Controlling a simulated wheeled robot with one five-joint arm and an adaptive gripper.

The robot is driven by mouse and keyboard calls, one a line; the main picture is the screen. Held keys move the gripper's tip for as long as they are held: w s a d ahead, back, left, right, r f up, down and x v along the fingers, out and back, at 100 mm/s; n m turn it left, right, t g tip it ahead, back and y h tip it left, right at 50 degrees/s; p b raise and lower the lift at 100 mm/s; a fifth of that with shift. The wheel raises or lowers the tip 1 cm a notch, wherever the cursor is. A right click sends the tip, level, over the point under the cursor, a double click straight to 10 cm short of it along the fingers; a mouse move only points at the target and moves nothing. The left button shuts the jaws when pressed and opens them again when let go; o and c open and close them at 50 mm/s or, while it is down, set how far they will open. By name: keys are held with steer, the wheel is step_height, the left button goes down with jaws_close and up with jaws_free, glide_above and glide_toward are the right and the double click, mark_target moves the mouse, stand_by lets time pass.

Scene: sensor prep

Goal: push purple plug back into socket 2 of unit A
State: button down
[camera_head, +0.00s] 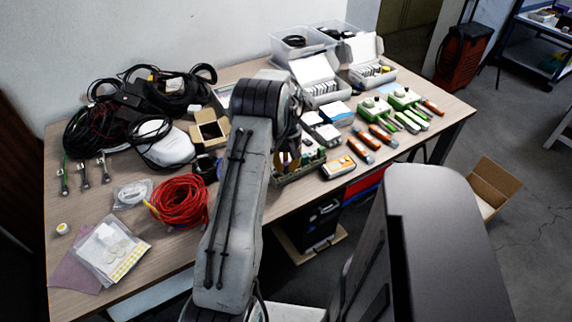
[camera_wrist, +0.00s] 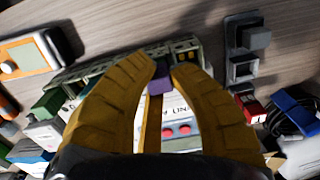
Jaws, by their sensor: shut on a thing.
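In the wrist view the purple plug (camera_wrist: 160,79) is between the tips of my gripper's yellow fingers (camera_wrist: 159,68). My gripper is shut on it. The plug sits at the row of sockets on a pale green unit (camera_wrist: 100,66); I cannot tell how deep it is or which socket it is at. A white panel with printed letters and two red buttons (camera_wrist: 176,130) shows between the fingers. I cannot read a unit A mark. In the head view my gripper (camera_head: 288,160) is largely hidden by my arm, at the green and white unit (camera_head: 313,161).
In the wrist view an orange and white meter (camera_wrist: 24,56) lies left, and a dark grey block (camera_wrist: 248,40) lies right. In the head view a red cable coil (camera_head: 180,200) lies left of my arm. Handheld tools (camera_head: 368,140) and an open white box (camera_head: 318,80) are right of it.

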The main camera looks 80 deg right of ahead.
steer(key=c, duration=0.9)
jaws_free()
steer(key=shift+o, duration=0.2)
steer(key=shift+r, duration=0.2)
steer(key=shift+r+p, duration=2.4)
steer(key=shift+r, duration=0.9)
